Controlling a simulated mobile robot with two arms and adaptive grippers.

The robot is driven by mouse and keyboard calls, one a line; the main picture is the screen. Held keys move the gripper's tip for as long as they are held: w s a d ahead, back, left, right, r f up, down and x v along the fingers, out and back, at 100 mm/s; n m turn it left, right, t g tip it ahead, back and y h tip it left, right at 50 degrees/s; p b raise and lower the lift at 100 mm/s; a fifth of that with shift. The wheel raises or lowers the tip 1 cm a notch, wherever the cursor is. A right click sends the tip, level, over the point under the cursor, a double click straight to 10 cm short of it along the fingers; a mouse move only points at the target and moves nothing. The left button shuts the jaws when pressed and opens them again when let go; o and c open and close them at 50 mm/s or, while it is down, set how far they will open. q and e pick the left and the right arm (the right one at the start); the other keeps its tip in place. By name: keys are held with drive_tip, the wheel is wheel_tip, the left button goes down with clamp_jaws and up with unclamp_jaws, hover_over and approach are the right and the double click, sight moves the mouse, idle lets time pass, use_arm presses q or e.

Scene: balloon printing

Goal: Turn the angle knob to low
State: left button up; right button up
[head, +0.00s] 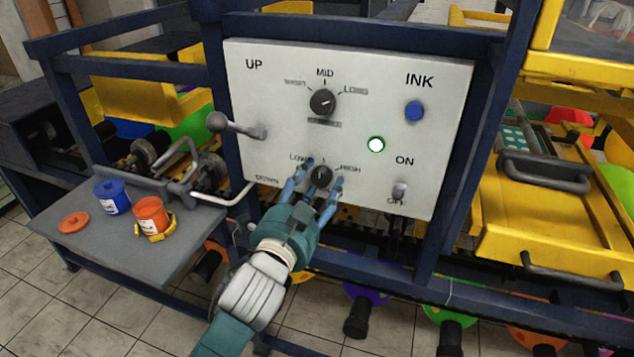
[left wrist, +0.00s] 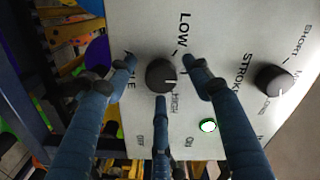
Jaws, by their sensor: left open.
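The angle knob (head: 320,176) is a small black dial low on the white control panel (head: 270,75), between LOW and HIGH labels. In the left wrist view the knob (left wrist: 161,74) shows a white mark pointing roughly midway between the two labels. My left gripper (head: 315,187) is open, its three blue fingers spread around the knob. In the left wrist view the gripper (left wrist: 160,82) has a fingertip on either side of the knob and one below, with gaps visible. Whether any finger touches it I cannot tell. My right gripper is not in view.
Above is the stroke knob (head: 323,102). A blue ink button (head: 414,111), a lit green button (head: 376,144) and an on/off switch (head: 399,190) are at right. A lever (head: 230,125) sticks out at left. A side shelf (head: 185,245) holds blue and orange pots.

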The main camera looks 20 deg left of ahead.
use_arm(q)
drive_tip(key=c, duration=1.1)
drive_tip(key=shift+c, duration=0.2)
